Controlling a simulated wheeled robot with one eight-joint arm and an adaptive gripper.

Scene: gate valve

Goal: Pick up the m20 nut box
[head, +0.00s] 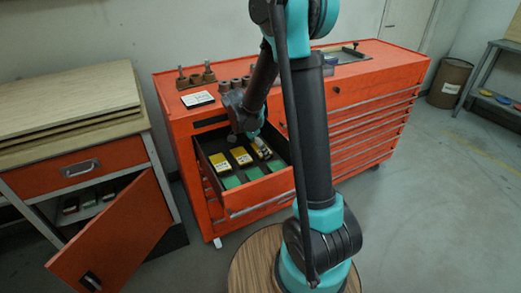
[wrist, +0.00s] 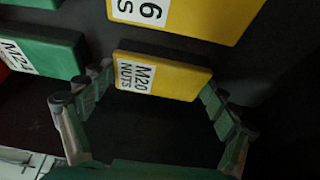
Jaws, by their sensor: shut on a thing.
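The M20 nut box (wrist: 182,82) is a yellow box with a white label reading "M20 NUTS". In the wrist view it sits between the two fingers of my gripper (wrist: 158,84), which are shut on it, one finger at each short end. In the head view my gripper (head: 261,148) is down in the open drawer (head: 262,192), at its right column of boxes. There the gripper largely hides the nut box. I cannot tell whether the box is clear of the drawer floor.
Other yellow boxes (head: 220,161) and green boxes (head: 230,181) lie in the drawer. In the wrist view another yellow box (wrist: 215,14) and a green M24 box (wrist: 45,52) are close by. The drawer walls surround my gripper. A wooden bench (head: 70,110) with an open door stands left.

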